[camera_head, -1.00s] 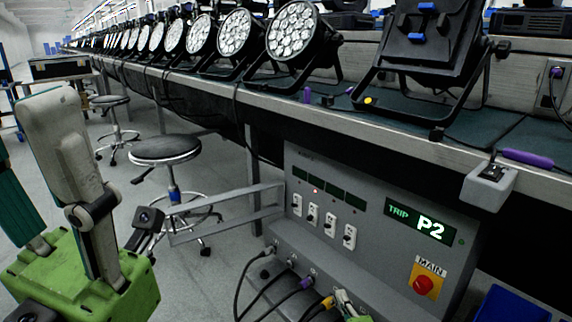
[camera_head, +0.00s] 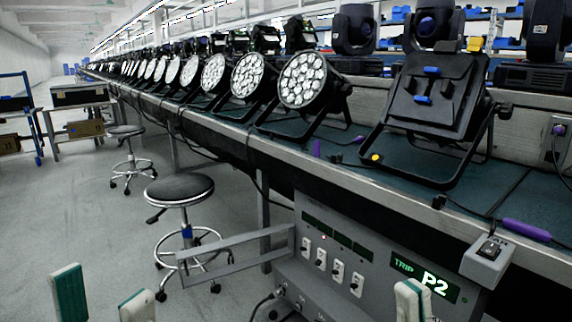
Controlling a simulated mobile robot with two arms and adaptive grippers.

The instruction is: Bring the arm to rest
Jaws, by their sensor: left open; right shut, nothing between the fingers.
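My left gripper (camera_head: 103,297) shows at the bottom left edge, its two pale, green-padded fingertips apart with only floor between them. My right gripper (camera_head: 412,300) shows at the bottom, right of centre, its fingertips together and empty in front of the grey power panel. The rest of both arms is below the picture. The panel (camera_head: 379,254), under the bench, has a row of white switches (camera_head: 337,272) and a lit green display (camera_head: 426,277) reading "TRIP P2". The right fingertips overlap part of the display in the picture. I cannot tell whether they touch it.
A long bench (camera_head: 338,180) carries a row of par cans (camera_head: 303,79). A small grey switch box (camera_head: 487,259) sits at its front edge beside a purple-handled tool (camera_head: 526,230). A black stool (camera_head: 180,190) stands left of the panel. Open floor lies at left.

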